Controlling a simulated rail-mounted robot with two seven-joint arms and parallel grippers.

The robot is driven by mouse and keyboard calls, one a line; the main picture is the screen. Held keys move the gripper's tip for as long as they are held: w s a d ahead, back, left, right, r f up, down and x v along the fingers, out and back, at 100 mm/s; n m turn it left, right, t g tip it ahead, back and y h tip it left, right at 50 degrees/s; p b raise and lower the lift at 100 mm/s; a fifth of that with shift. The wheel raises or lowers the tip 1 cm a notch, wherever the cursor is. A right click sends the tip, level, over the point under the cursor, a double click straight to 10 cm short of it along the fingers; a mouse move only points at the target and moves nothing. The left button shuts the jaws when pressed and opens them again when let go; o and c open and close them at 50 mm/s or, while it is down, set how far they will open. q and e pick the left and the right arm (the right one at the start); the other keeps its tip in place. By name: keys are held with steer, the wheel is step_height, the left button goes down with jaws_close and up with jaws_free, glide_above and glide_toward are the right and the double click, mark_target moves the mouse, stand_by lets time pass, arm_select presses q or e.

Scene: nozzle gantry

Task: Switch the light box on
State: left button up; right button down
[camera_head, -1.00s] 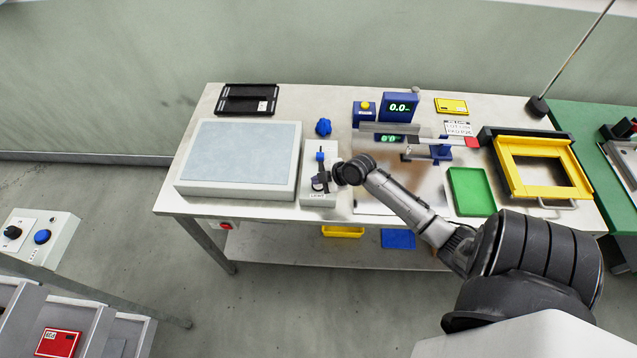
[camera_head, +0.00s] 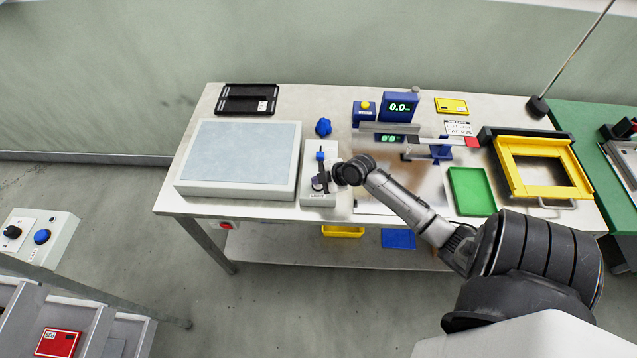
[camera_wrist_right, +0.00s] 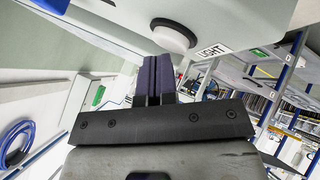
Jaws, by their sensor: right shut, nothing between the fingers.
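The light box (camera_head: 237,152) is a white case with a pale grey-blue top panel at the left of the table. Its panel looks unlit. Beside it on the right stands a narrow white control box (camera_head: 311,198) with a blue part and a dark round knob. In the right wrist view the knob (camera_wrist_right: 174,36) has a dark rim and a pale face, next to a LIGHT label (camera_wrist_right: 212,51). My right gripper (camera_head: 322,178) is over the control box; its fingers (camera_wrist_right: 154,75) are shut and empty, close to the knob. Whether they touch it I cannot tell. My left gripper is out of view.
A blue knob-like piece (camera_head: 323,127) lies behind the control box. A black rack (camera_head: 247,98) is at the back left. Blue instruments (camera_head: 398,107), a green tray (camera_head: 472,191) and a yellow frame (camera_head: 514,176) stand to the right. My right arm crosses the table front.

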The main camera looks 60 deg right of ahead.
steer(key=shift+f, duration=0.35)
steer(key=shift+r+p, duration=0.4)
steer(key=shift+r, duration=0.05)
steer(key=shift+s, duration=0.1)
stand_by(0.3)
steer(key=shift+r, duration=0.25)
step_height(320, 180, up, 2)
steer(key=p, duration=0.2)
steer(key=shift+r+p, duration=0.1)
steer(key=shift+p, duration=0.2)
step_height(320, 180, up, 3)
steer(key=p, duration=0.3)
steer(key=shift+r, duration=0.2)
